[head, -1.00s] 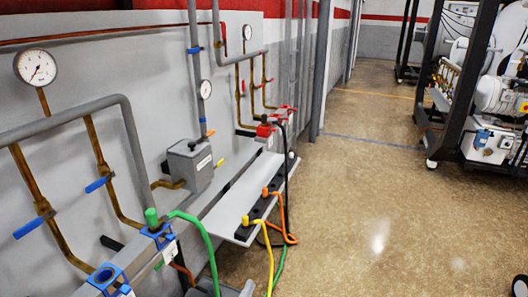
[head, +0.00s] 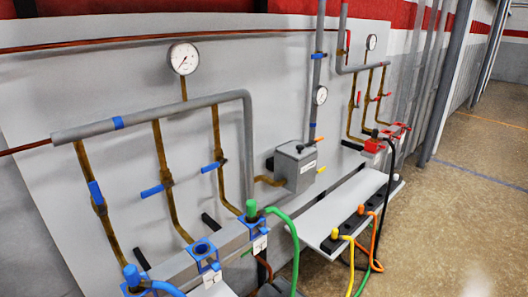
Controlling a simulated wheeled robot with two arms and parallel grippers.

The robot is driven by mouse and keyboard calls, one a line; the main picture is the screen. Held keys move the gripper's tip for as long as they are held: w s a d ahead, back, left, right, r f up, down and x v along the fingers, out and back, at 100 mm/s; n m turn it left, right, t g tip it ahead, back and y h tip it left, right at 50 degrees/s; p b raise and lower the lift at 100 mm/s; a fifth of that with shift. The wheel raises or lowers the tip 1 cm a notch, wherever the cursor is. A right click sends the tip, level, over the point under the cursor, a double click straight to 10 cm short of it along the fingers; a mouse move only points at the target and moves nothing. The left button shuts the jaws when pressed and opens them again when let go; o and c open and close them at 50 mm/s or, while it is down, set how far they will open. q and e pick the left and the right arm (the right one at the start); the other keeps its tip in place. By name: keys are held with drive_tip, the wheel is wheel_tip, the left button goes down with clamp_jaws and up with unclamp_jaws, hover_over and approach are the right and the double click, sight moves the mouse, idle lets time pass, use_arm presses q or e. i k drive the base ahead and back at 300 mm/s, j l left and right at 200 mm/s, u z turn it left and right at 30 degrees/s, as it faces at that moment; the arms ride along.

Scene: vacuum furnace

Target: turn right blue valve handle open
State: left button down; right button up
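Three blue valve handles sit on brass pipes below a grey header pipe (head: 160,112) on the wall panel. The right blue handle (head: 211,167) lies roughly crosswise to its pipe, pointing left. The middle blue handle (head: 153,191) also lies across its pipe, pointing left. The left blue handle (head: 96,193) runs nearly along its pipe. Neither of my grippers shows in the head view.
A round gauge (head: 183,58) stands above the header pipe. A grey box (head: 295,165) is right of the valves. Blue fittings with green (head: 280,222) and blue hoses and a grey shelf (head: 320,225) jut out below. Open floor (head: 450,210) lies right.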

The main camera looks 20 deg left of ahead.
sight(212, 166)
drive_tip(key=i+j, duration=0.8)
